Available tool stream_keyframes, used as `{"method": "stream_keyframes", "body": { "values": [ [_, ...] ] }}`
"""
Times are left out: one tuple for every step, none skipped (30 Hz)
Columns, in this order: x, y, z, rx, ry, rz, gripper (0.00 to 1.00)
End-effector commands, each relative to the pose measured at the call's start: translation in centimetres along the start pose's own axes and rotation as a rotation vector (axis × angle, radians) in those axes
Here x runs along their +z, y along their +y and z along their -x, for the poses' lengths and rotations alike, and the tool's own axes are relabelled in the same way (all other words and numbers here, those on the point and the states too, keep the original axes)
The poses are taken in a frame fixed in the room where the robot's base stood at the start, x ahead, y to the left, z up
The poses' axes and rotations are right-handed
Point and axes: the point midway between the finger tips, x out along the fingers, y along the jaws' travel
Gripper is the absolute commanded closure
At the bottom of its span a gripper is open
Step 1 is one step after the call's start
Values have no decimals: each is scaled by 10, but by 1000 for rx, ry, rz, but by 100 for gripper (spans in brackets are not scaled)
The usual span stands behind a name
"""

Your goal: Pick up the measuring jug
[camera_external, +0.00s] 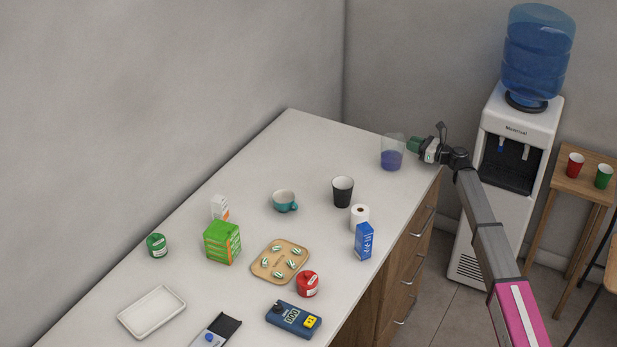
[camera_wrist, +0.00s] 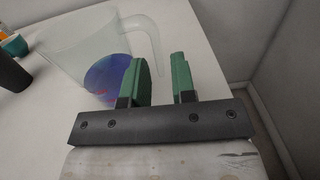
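The measuring jug (camera_external: 392,152) is clear with a blue-violet lower part and stands upright near the counter's far right corner. In the wrist view the jug (camera_wrist: 85,45) is at upper left, its handle curving toward my gripper (camera_wrist: 162,75). The green fingers are apart, and the handle's lower end shows in the gap between them. The left finger hides part of the jug. I cannot tell whether a finger touches it. In the external view my gripper (camera_external: 414,146) is at the jug's right side.
The counter (camera_external: 315,150) holds a black cup (camera_external: 343,191), a teal mug (camera_external: 285,201), a paper roll (camera_external: 360,215) and a blue box (camera_external: 364,241) nearer the camera. A water dispenser (camera_external: 517,135) stands right of the counter, behind my arm. Counter space left of the jug is clear.

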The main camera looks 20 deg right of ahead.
Motion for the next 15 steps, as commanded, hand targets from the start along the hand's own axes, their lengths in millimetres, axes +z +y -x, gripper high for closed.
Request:
{"method": "stream_keyframes", "body": {
  "values": [
    [0, 0, -3, 0, 0, 0, 76],
    [0, 0, -4, 0, 0, 0, 76],
    [-1, 0, -8, 1, 0, 1, 76],
    [-1, 1, -11, 1, 0, 1, 76],
    [-1, 1, -14, 1, 0, 1, 76],
    [-2, 2, -20, 1, 0, 1, 76],
    [-2, 2, -25, 1, 0, 1, 76],
    [-2, 2, -29, 1, 1, 1, 76],
    [-2, 3, -35, 1, 0, 1, 76],
    [-2, 2, -40, 1, 0, 1, 76],
    [-2, 2, -43, 1, 0, 1, 76],
    [-2, 2, -47, 1, 0, 1, 76],
    [-2, 2, -49, 0, 0, 1, 76],
    [-2, 3, -51, 0, 0, 1, 76],
    [-2, 3, -52, 0, 0, 1, 76]
  ]
}}
